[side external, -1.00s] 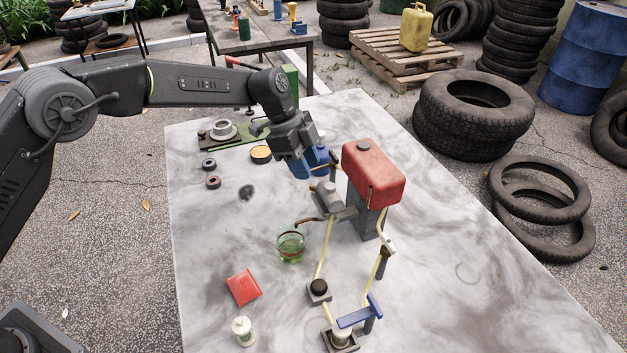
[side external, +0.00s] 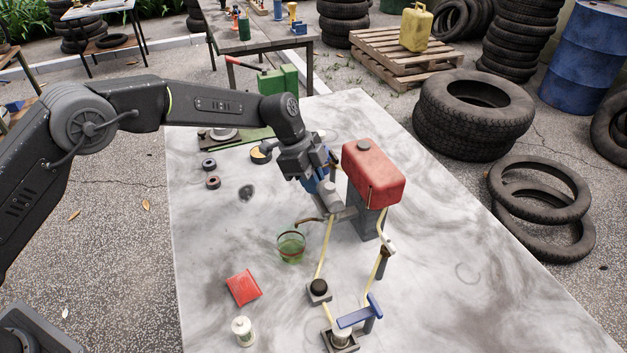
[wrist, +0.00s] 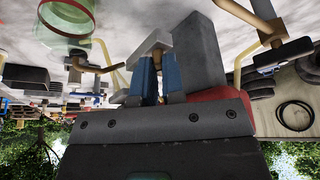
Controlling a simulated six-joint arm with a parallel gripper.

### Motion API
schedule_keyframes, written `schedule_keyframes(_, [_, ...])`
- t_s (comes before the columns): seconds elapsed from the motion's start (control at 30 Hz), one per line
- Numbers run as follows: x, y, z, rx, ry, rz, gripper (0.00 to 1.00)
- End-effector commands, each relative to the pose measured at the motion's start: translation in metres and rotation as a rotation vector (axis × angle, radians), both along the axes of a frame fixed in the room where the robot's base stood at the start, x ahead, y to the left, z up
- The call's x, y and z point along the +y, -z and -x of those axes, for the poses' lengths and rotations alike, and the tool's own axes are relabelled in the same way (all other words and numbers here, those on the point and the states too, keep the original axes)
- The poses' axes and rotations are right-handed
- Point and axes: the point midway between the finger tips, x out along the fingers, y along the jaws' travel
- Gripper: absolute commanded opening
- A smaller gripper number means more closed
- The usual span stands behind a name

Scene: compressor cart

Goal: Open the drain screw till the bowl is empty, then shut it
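A grey cylindrical fitting (side external: 328,197) stands beside the red tank (side external: 374,174); I cannot make out which part is the drain screw. A brown spout (side external: 308,220) reaches left from the fitting over a clear green glass (side external: 291,246) with a dark red band. The glass also shows in the wrist view (wrist: 68,18); its liquid level is unclear. My gripper (side external: 322,186) is at the fitting's upper end. In the wrist view its blue fingers (wrist: 158,65) stand apart, with a grey and tan part (wrist: 153,40) at and between the tips. Contact is unclear.
Yellow hoses run to a black knob on a block (side external: 318,288) and a blue lever (side external: 355,314). The table's right side is clear.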

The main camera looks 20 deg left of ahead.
Motion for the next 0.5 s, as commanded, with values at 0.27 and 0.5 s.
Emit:
schedule_keyframes(0.27, [0.0001,-0.0002,0.0003,0.001,-0.005,0.0,0.0])
schedule_keyframes(0.5, [-0.0001,-0.0004,0.0012,0.003,-0.118,0.0,0.0])
